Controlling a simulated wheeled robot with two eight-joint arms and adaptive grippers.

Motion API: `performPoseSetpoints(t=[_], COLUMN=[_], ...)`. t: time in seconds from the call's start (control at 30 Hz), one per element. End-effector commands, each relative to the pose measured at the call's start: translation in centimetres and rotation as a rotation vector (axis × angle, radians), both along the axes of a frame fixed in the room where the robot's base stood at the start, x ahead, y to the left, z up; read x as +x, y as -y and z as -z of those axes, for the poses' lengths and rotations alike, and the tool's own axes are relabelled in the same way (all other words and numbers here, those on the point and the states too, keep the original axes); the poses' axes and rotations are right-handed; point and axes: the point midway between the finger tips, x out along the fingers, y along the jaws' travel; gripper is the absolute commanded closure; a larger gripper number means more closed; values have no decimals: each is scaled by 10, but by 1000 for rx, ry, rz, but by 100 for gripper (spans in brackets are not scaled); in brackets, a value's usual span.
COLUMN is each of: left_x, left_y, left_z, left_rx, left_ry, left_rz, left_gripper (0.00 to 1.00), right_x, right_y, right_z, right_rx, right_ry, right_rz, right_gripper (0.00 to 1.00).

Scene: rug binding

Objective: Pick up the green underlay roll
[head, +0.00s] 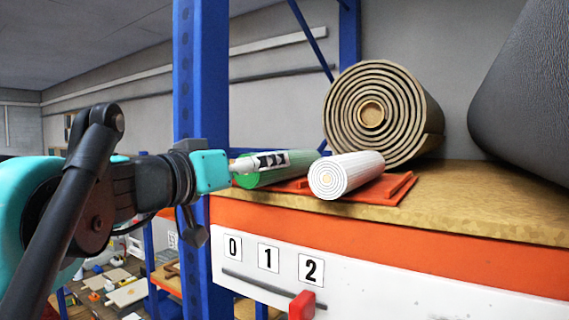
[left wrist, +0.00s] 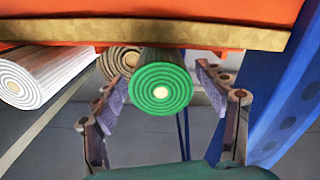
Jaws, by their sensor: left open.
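The green underlay roll (head: 262,179) lies on a red-orange tray (head: 392,190) on the shelf, left of a white ribbed roll (head: 346,175). My left gripper (head: 282,160) is at the green roll and hides part of it in the head view. In the left wrist view the green roll (left wrist: 161,91) shows its ringed end with a pale core, between the two spread fingers of my left gripper (left wrist: 160,83). The fingers are open, with gaps on both sides of the roll; contact is not visible. My right gripper is not in view.
A large beige coiled roll (head: 375,115) stands behind the tray on the wooden shelf (head: 480,200). A blue upright post (head: 200,80) rises close beside my left arm. A dark grey bulk (head: 525,90) fills the right. A numbered white panel (head: 400,300) fronts the shelf.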

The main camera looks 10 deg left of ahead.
Motion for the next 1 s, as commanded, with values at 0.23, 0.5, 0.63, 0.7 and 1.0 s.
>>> performPoseSetpoints(t=[0.23, 0.5, 0.63, 0.7, 1.0], left_x=[35, 46, 46, 46, 46], left_y=[15, 19, 18, 18, 19], left_z=[2, 2, 2, 2, 2], left_rx=[0, 0, 0, 0, 1], left_ry=[0, -1, -1, -1, -1], left_rz=[3, 0, 0, 0, 0], left_gripper=[28, 28, 38, 57, 84], right_x=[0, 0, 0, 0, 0], right_y=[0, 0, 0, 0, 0], right_z=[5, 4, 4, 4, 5], right_rx=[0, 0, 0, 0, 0], right_ry=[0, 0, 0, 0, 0], right_rz=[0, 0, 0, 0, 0], right_gripper=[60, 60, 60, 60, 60])
